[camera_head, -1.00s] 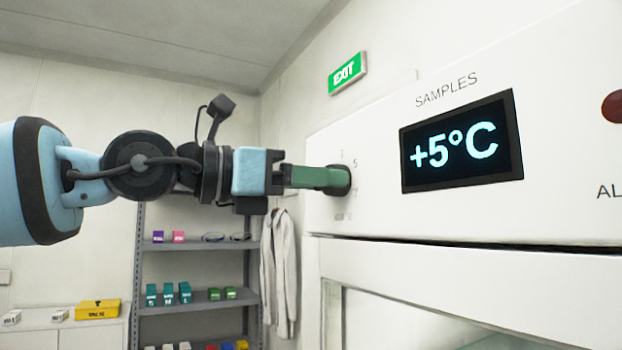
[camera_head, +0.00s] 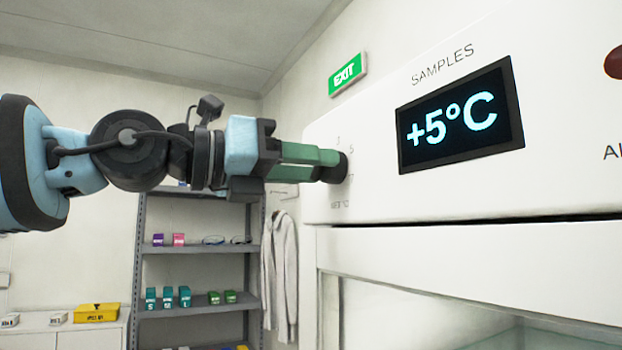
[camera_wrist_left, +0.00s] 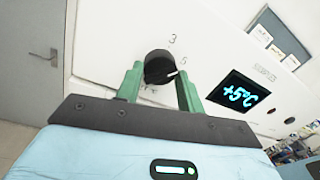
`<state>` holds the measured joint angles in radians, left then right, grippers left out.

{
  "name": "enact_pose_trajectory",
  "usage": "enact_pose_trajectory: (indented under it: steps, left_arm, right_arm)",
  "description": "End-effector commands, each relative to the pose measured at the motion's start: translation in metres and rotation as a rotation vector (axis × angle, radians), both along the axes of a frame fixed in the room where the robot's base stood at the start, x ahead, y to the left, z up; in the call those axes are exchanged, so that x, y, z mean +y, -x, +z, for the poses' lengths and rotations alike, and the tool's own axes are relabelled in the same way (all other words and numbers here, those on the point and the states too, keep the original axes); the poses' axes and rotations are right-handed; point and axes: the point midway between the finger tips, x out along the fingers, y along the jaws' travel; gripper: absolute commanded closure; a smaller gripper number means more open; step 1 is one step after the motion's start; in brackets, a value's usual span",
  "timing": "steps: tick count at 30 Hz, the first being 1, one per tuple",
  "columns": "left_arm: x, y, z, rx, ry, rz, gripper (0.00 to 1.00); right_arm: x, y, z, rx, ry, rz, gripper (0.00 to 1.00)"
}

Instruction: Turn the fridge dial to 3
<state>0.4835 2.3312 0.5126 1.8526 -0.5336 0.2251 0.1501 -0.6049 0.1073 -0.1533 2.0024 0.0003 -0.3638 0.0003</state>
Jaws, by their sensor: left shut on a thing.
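The fridge dial (camera_wrist_left: 158,67) is a round black knob with a white pointer line on the white fridge panel (camera_wrist_left: 105,40). In the left wrist view a printed 3 is above the dial and a 5 to its right; the pointer lies just below the 5. My left gripper (camera_wrist_left: 160,88), with green fingers, is shut on the dial, one finger at each side. In the head view the left gripper (camera_head: 325,165) reaches the dial (camera_head: 342,168) from the left and partly covers it. The display (camera_head: 460,115) reads +5°C. My right gripper does not show.
A red round button (camera_head: 614,62) is at the panel's right edge. A glass-fronted door (camera_head: 400,245) is below the panel. A shelf rack (camera_head: 195,250) with small boxes and a hanging white coat (camera_head: 280,260) stand behind. An exit sign (camera_head: 347,75) is on the wall.

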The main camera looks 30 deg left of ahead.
Motion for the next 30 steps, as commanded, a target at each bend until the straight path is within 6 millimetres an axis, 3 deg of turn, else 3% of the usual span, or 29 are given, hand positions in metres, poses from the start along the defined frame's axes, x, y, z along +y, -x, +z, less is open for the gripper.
enact_pose_trajectory:
  steps: [6,18,30]
  left_arm:
    - [-0.001,-0.001,-0.003,0.107,0.178,0.002,0.85]
    - [-0.001,0.0,-0.001,0.279,0.473,0.0,0.85]
    - [-0.002,0.001,-0.001,0.371,0.626,-0.001,0.85]
  right_arm:
    - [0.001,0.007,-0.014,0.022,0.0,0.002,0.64]
    - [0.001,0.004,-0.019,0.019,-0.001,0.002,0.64]
    - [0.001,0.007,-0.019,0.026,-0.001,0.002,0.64]
